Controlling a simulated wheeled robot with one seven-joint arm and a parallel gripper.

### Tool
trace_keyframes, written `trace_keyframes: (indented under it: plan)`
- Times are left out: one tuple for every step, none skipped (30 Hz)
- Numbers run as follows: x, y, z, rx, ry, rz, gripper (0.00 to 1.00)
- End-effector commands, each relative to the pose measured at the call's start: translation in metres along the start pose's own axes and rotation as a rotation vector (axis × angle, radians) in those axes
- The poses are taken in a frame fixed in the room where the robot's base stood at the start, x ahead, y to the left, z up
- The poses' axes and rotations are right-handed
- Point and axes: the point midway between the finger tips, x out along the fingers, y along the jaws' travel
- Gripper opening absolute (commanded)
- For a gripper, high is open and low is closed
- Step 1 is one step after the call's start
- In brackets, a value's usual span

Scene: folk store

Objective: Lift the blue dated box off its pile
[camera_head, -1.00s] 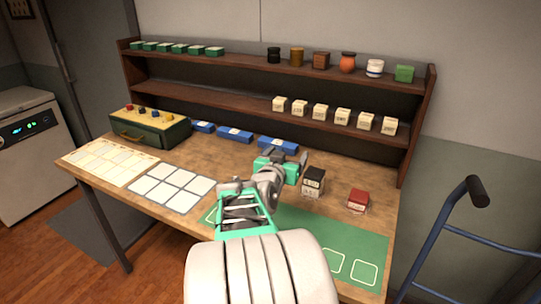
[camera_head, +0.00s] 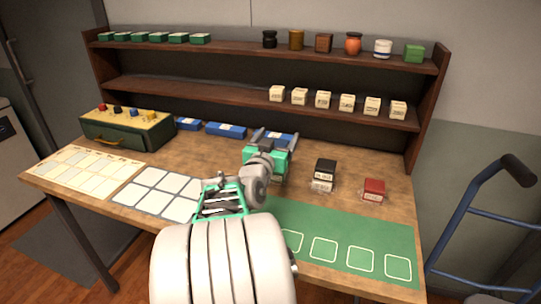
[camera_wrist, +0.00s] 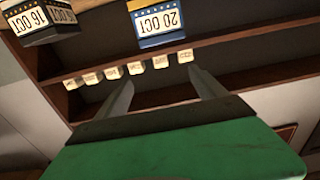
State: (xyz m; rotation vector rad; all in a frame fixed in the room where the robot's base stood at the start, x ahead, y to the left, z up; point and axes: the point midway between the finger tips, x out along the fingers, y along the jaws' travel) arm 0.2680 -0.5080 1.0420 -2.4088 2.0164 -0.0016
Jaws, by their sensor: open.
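A blue box with a white date label reading 20 OCT (camera_wrist: 157,20) shows upside down at the top edge of the wrist view, partly cut off. In the head view I cannot make it out behind my gripper. My gripper (camera_head: 273,135) is open over the back middle of the table, its fingers pointing towards the shelf. In the wrist view nothing is between the fingers (camera_wrist: 160,92), and the blue dated box is apart from them. What the blue box rests on is not clear.
A black box labelled 16 OCT (camera_wrist: 42,24) also stands right of my gripper in the head view (camera_head: 325,166), with a red box (camera_head: 373,189) beyond. Blue containers (camera_head: 226,130) line the back. Shelves (camera_head: 250,95) rise behind. A green mat (camera_head: 340,225) covers the front right.

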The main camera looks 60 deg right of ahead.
Motion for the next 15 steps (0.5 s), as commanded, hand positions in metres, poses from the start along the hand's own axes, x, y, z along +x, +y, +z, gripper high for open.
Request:
trace_keyframes:
  plan:
    - [0.0, -0.001, 0.014, 0.0, -0.001, -0.002, 0.8]
    - [-0.001, -0.002, 0.018, 0.0, 0.0, -0.003, 0.8]
    - [-0.001, -0.002, 0.025, 0.0, -0.001, -0.004, 0.8]
    - [-0.001, -0.002, 0.029, 0.0, -0.001, -0.004, 0.8]
    - [-0.001, -0.002, 0.032, 0.0, -0.001, -0.004, 0.8]
    - [-0.001, -0.003, 0.037, 0.0, -0.001, -0.005, 0.8]
    - [-0.001, -0.003, 0.04, 0.0, 0.0, -0.005, 0.8]
    - [-0.001, -0.003, 0.043, 0.0, 0.0, -0.005, 0.8]
    - [-0.001, -0.002, 0.047, 0.0, -0.001, -0.004, 0.8]
    - [-0.001, -0.002, 0.05, 0.0, 0.0, -0.004, 0.8]
    - [-0.001, -0.002, 0.051, 0.0, 0.0, -0.004, 0.8]
    - [0.0, -0.002, 0.052, 0.0, 0.0, -0.004, 0.8]
    - [0.001, -0.002, 0.052, 0.0, 0.0, -0.003, 0.8]
    - [0.003, -0.002, 0.051, 0.0, 0.0, -0.002, 0.8]
    - [0.008, -0.001, 0.051, 0.0, -0.001, -0.001, 0.8]
